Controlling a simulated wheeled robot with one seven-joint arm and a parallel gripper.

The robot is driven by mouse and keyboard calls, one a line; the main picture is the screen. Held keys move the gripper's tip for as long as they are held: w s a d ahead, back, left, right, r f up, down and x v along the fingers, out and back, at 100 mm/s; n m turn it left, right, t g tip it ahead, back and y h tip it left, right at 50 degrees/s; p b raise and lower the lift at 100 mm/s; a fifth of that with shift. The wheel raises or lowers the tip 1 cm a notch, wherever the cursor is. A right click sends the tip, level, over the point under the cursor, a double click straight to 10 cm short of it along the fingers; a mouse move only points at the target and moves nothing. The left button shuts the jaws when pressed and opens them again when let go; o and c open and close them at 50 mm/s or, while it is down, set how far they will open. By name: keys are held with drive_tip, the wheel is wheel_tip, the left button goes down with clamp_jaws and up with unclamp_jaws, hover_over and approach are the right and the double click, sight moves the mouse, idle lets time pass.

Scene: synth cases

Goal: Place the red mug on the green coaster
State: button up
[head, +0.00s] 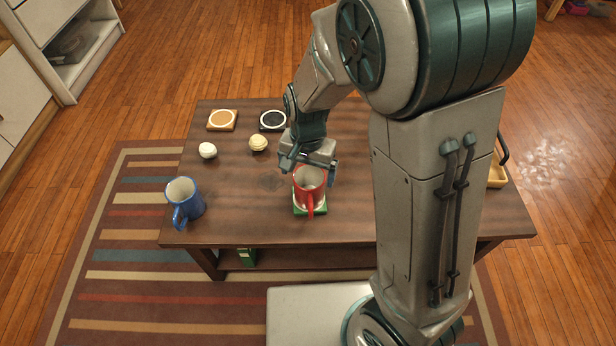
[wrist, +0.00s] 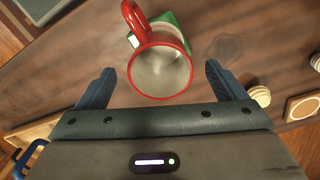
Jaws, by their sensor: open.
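The red mug (head: 309,184) stands upright on the green coaster (head: 299,208) near the front middle of the table, its handle toward the table's front edge. The mug hides much of the coaster. In the wrist view the mug (wrist: 160,70) shows its pale, empty inside, with part of the green coaster (wrist: 169,19) behind it. My gripper (head: 308,172) is open just behind and above the mug. In the wrist view its two fingers (wrist: 160,88) are spread wide to either side of the mug, with visible gaps and no contact.
A blue mug (head: 184,198) stands at the table's left front. An orange coaster (head: 222,120), a black coaster (head: 272,120), a white ball (head: 208,150) and a cream ridged ball (head: 258,143) lie farther back. A yellow tray (head: 497,176) is partly hidden behind my arm at right.

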drive_tip(key=s+d+r+n+t+p, duration=0.1)
drive_tip(key=s+d+r+n, duration=0.3)
drive_tip(key=s+d+r, duration=0.7)
wheel_tip(320, 180, up, 2)
drive_tip(key=shift+d+n, duration=0.4)
drive_tip(key=shift+d, duration=0.1)
drive_tip(key=shift+s, duration=0.1)
